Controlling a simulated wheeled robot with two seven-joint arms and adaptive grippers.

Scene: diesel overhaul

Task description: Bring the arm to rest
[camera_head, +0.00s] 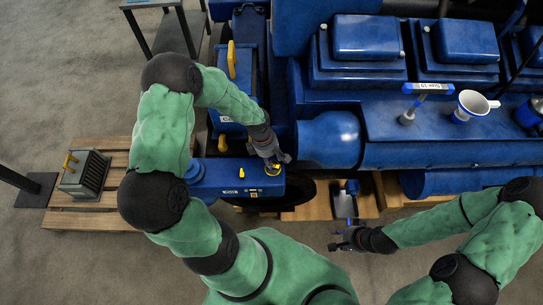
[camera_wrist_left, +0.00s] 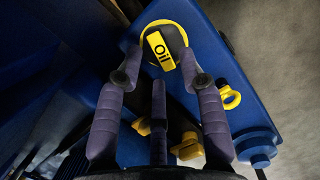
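A blue-handled tool (camera_head: 345,203) lies near my right gripper. A pallet (camera_head: 85,217) with a grey finned part (camera_head: 88,177) is at left.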

